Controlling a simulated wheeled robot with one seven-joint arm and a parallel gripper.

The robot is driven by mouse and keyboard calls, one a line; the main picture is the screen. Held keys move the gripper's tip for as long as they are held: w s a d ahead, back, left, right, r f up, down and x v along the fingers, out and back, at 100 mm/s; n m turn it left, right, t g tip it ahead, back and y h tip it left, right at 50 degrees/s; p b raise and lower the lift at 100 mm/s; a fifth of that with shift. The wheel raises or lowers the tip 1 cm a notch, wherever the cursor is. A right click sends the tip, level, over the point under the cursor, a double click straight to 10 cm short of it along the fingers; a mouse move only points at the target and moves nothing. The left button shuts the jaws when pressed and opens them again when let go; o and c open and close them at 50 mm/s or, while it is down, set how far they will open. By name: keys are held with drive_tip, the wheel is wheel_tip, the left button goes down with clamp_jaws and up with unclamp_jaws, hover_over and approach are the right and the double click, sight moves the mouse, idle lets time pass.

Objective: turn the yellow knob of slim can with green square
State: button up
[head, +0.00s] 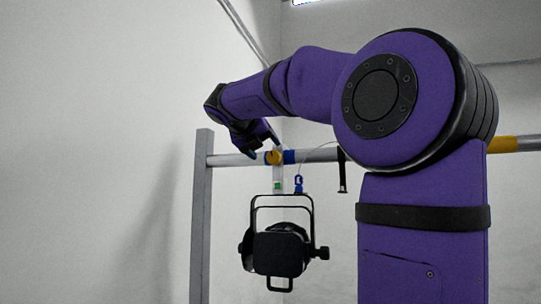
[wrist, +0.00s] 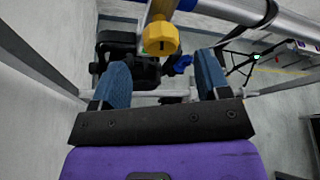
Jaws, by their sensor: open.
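The black slim can (head: 278,252) hangs in its yoke below a horizontal pipe in the head view. A small green patch (head: 278,186) shows on the pale hanger above it. The yellow knob (head: 273,157) is at the pipe, next to a blue band. In the wrist view the yellow knob (wrist: 160,38) has flat facets and a dark slot, and lies ahead of the gap between my fingertips. My gripper (head: 262,140) is just above and left of the knob in the head view. Its two blue fingers (wrist: 162,68) are open and empty, apart from the knob.
The grey pipe (head: 232,160) runs across to a grey upright post (head: 201,215) on the left. A blue safety clip (head: 298,184) with a thin cable and a black strap (head: 342,172) hang right of the knob. My arm hides part of the pipe.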

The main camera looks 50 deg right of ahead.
drive_tip(key=shift+v, duration=2)
